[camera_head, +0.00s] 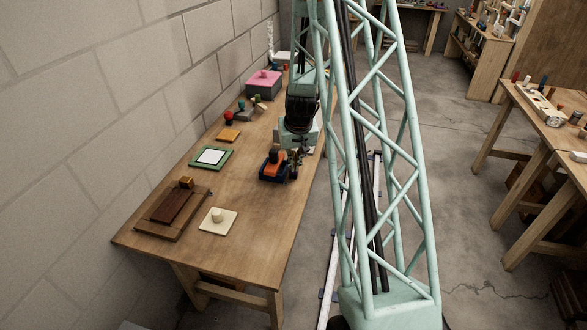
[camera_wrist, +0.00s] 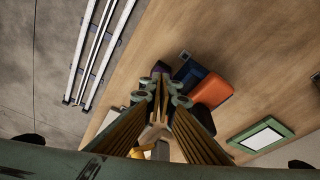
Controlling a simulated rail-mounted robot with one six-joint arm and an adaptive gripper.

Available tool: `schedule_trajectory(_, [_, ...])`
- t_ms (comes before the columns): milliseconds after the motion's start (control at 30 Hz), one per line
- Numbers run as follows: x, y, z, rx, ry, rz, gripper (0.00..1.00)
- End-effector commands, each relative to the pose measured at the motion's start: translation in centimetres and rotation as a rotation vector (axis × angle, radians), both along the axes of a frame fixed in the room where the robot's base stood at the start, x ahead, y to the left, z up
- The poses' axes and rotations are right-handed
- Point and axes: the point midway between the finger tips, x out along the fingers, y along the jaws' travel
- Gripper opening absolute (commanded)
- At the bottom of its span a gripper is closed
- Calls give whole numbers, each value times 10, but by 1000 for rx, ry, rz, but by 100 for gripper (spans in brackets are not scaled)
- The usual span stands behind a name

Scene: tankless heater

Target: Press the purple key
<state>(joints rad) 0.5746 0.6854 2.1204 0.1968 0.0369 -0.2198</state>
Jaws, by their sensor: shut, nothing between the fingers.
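A dark purple piece (camera_wrist: 160,67), likely the purple key, shows just past my fingertips in the wrist view. It sits beside a dark blue block (camera_wrist: 188,72) with an orange part (camera_wrist: 212,90). My gripper (camera_wrist: 160,88) is shut and empty, with its tips close to the purple piece. I cannot tell whether they touch it. In the head view the orange-and-blue device (camera_head: 274,166) stands on the wooden table, and my gripper (camera_head: 294,168) points down at its right side. The purple piece cannot be made out there.
A green-framed white pad (camera_head: 211,158), a yellow-orange block (camera_head: 229,135), a cream plate with a knob (camera_head: 217,220) and a brown board (camera_head: 172,208) lie on the table (camera_head: 260,230). A pink-topped box (camera_head: 263,82) stands farther back. A block wall borders the left.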

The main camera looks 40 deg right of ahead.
Motion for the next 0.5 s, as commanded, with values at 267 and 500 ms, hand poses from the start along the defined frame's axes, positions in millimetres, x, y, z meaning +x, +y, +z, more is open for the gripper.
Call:
schedule_trajectory(267, [0, 0, 20, 0, 0, 0, 0])
schedule_trajectory(500, [0, 0, 35, 0, 0, 0, 0])
